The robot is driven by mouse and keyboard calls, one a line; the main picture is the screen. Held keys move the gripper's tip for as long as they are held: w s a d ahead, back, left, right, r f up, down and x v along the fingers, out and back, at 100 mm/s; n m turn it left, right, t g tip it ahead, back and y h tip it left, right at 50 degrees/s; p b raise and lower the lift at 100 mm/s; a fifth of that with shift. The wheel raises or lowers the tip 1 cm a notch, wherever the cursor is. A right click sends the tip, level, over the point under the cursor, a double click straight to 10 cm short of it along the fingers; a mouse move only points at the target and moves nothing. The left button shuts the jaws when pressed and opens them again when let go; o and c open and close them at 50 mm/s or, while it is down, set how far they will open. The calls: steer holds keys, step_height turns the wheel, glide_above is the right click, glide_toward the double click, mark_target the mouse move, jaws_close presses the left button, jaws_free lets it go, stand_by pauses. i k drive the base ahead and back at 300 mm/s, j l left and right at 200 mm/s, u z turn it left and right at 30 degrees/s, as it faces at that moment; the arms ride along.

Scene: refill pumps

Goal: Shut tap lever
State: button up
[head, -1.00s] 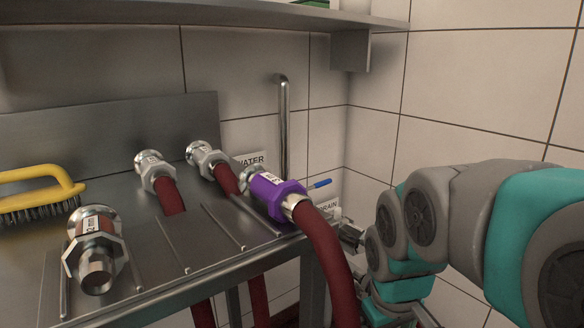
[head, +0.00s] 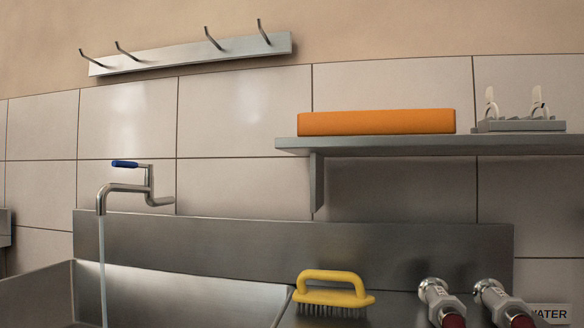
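The tap (head: 127,188) is a bent metal spout on the wall above a steel sink, at the left of the head view. Its blue-handled lever (head: 125,164) sits on top and points left. A thin stream of water (head: 103,265) falls from the spout into the sink. My gripper is not in the head view now.
The steel sink (head: 30,292) is at lower left. A yellow brush (head: 333,294) stands on the counter to its right, with hose couplings (head: 441,300) further right. A shelf (head: 375,145) holds an orange block (head: 376,121). A hook rail (head: 190,54) hangs above.

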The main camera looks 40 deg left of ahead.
mark_target(116, 163)
steer(key=u, duration=2.55)
